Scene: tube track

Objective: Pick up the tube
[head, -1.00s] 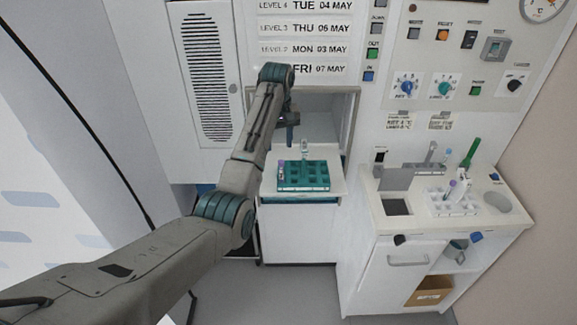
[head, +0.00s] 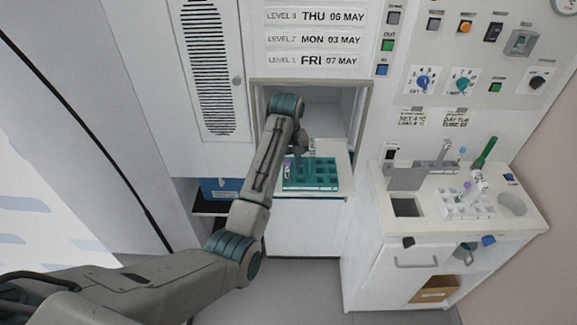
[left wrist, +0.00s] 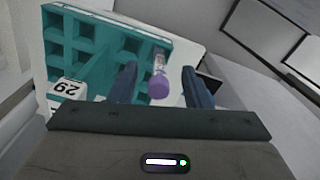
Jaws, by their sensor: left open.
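A tube with a purple cap (left wrist: 158,82) stands at the edge of the teal rack (left wrist: 95,45) in the left wrist view. It also shows at the rack's left side in the head view (head: 287,167). My left gripper (head: 299,152) is over the back of the teal rack (head: 312,186). In the left wrist view its two fingers (left wrist: 158,72) are open, with the purple cap showing between them. I cannot tell whether either finger touches the tube. My right gripper is not in view.
The teal rack sits on a white shelf in front of an open hatch (head: 325,105). A white label reading 29 (left wrist: 67,90) is by the teal rack.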

